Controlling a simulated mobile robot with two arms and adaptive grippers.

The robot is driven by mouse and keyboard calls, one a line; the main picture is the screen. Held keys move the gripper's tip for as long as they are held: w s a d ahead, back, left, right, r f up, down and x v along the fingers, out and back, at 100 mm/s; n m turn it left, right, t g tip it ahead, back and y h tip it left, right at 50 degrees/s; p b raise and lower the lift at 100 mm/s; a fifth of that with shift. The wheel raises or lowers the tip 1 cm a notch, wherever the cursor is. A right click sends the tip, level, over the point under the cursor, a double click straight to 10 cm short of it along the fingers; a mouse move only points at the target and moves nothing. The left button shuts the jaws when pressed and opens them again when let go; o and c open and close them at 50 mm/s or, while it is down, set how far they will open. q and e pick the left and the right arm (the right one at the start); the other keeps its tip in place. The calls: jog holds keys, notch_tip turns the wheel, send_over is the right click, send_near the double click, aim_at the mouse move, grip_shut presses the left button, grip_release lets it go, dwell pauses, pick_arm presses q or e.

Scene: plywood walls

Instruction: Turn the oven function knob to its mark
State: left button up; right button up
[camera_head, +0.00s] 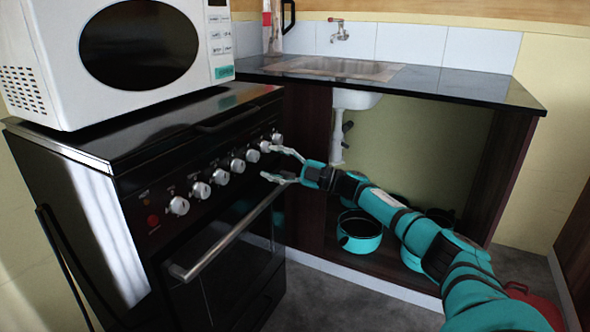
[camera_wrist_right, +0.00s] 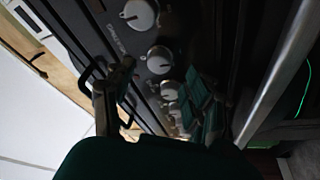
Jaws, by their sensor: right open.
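The black oven (camera_head: 225,255) stands at the left with a row of several silver knobs (camera_head: 201,190) along its slanted front panel. I cannot tell which knob is the function knob, and its mark is too small to see. My right gripper (camera_head: 284,164) is open and empty at the far right end of the knob row, close to the last knobs. In the right wrist view, the gripper (camera_wrist_right: 160,100) has its fingers spread, and a knob (camera_wrist_right: 160,60) shows between and beyond them. Another knob (camera_wrist_right: 139,14) lies further up in that view. My left gripper is out of view.
A white microwave (camera_head: 140,50) sits on top of the oven. The oven door handle (camera_head: 225,240) runs below the knobs, close under my right gripper. To the right, a dark counter (camera_head: 440,85) with a sink (camera_head: 335,68) spans an open cabinet holding teal pots (camera_head: 360,243).

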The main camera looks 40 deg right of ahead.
jog(key=v, duration=0.8)
jog(key=shift+s+d, duration=0.2)
jog(key=shift+f, duration=0.1)
